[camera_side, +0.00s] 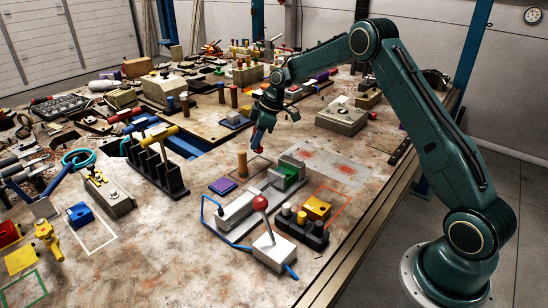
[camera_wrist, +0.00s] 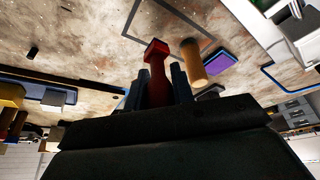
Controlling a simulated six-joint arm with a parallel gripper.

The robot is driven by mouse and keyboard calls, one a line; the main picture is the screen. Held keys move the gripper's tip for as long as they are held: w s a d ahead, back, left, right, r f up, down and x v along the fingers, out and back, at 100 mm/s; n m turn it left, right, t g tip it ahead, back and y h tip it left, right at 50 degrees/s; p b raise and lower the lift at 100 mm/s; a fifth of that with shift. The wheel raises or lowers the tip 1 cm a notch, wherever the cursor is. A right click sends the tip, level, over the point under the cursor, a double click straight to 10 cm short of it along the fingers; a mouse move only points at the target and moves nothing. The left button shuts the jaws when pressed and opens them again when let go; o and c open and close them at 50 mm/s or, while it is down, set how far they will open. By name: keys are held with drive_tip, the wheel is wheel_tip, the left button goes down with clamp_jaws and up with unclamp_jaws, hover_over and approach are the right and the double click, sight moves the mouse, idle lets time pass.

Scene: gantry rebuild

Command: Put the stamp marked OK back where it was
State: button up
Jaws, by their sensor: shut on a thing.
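My gripper (camera_side: 264,124) hangs above the table, pointing down. It is shut on a red piece (camera_side: 258,146), which also shows between the dark fingers in the wrist view (camera_wrist: 157,68). The piece has a blocky end and is clear of the table. No OK mark is readable on it. A wooden cylinder (camera_side: 242,164) stands upright on the table just left of and below my gripper; it also shows in the wrist view (camera_wrist: 191,64). A black holder (camera_side: 308,232) carries several pieces with pale, yellow and dark tops near the front; their marks are unreadable.
A purple pad (camera_side: 222,185) lies beside the cylinder. A grey fixture with a green block (camera_side: 288,172) and a box with a red-knobbed lever (camera_side: 268,248) stand nearby. A black slotted rack (camera_side: 158,172) is left. A yellow block (camera_side: 317,207) sits in an orange outline.

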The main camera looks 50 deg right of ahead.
sight(256, 151)
drive_tip(key=shift+f, duration=2.1)
drive_tip(key=shift+f, duration=0.15)
drive_tip(key=o, duration=0.8)
drive_tip(key=v, duration=1.2)
drive_tip(key=shift+r, duration=0.2)
